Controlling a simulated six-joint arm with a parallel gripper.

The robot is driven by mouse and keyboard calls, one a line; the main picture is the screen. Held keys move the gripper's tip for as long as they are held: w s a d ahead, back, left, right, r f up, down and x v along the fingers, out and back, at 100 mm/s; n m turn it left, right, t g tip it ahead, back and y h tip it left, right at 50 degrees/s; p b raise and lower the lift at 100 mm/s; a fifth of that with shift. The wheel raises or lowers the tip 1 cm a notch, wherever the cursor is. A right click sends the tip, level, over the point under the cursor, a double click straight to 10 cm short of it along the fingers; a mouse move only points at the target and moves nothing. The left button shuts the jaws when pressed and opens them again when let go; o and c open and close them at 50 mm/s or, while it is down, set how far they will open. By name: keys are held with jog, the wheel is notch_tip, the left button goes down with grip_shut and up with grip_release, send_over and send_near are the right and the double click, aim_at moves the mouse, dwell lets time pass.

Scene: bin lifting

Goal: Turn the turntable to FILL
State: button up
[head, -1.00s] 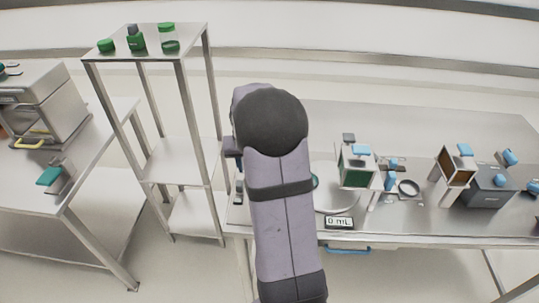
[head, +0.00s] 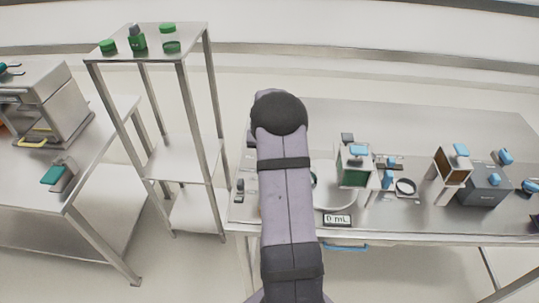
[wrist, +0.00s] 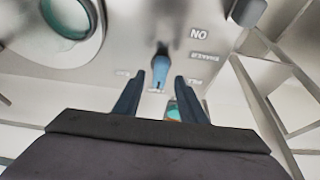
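In the wrist view, a blue handle (wrist: 162,70) stands on the metal bench top among printed labels. A label that seems to read FILL (wrist: 195,82) lies to its right. My gripper (wrist: 160,77) is open, its two dark fingers apart, with the blue handle showing between and just beyond the tips. I cannot tell whether they touch it. A pale round plate (wrist: 97,42), likely the turntable, holds a teal-centred round vessel at upper left. In the head view, this plate (head: 335,198) is partly hidden by my arm, and my gripper is hidden.
A display reading 0 mL (head: 337,220) sits at the bench's front edge. Box-shaped devices with blue parts (head: 353,166) stand to the right. A tall metal shelf (head: 150,42) with green-capped containers is at left. The back of the bench is clear.

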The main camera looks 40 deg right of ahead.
jog(key=shift+p+x, duration=0.3)
jog(key=shift+x, duration=0.9)
jog(key=shift+c, duration=0.7)
grip_shut()
